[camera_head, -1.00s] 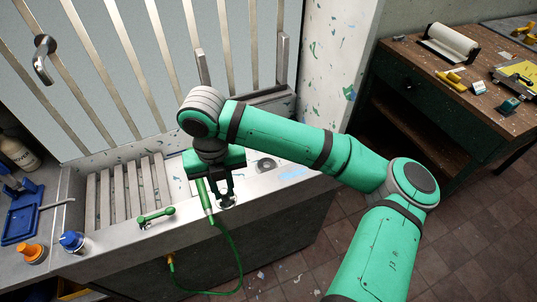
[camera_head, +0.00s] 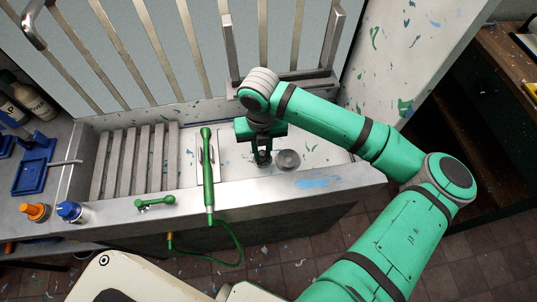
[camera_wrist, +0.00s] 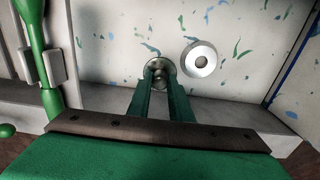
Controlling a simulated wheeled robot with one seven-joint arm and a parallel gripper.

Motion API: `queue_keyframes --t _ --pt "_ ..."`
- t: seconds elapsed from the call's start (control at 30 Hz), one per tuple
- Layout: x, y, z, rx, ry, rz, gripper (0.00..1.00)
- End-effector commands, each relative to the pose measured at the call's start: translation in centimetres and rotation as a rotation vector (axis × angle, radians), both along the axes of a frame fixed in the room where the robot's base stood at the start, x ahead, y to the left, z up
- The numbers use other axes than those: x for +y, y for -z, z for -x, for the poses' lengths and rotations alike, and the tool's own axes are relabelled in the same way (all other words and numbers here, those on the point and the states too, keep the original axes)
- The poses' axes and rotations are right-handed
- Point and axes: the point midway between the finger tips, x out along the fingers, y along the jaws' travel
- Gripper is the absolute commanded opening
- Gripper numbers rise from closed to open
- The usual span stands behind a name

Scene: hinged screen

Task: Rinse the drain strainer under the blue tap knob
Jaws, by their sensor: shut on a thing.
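The drain strainer (camera_wrist: 159,71) is a small round metal piece held between my fingertips in the wrist view. In the head view my gripper (camera_head: 262,160) mostly hides it. My gripper is shut on it above the white basin floor, just left of the round metal drain (camera_head: 288,159). The drain also shows in the wrist view (camera_wrist: 201,60), a little right of the strainer and apart from it. The blue tap knob (camera_head: 69,211) stands on the front rim at far left, well away from my gripper.
An orange knob (camera_head: 35,212) stands left of the blue one. A green lever (camera_head: 155,202) and an upright green spray handle (camera_head: 208,170) with a hose lie between the knobs and my gripper. A slatted rack (camera_head: 135,160) fills the left basin. A barred screen (camera_head: 160,60) rises behind.

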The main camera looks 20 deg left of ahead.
Motion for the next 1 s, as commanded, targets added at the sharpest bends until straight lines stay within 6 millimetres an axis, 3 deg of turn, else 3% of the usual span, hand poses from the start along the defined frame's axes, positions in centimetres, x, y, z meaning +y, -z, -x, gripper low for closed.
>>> queue_keyframes --t 0.5,0.9,0.93,1.0 --pt "0.0 5.2 0.0 0.001 0.001 -0.001 0.0" --pt "0.0 5.7 0.0 -0.001 0.001 -0.001 0.0" --pt "0.0 5.7 -0.1 -0.001 0.001 0.0 0.23" --pt "0.0 5.7 -0.1 -0.001 0.001 0.0 0.37"
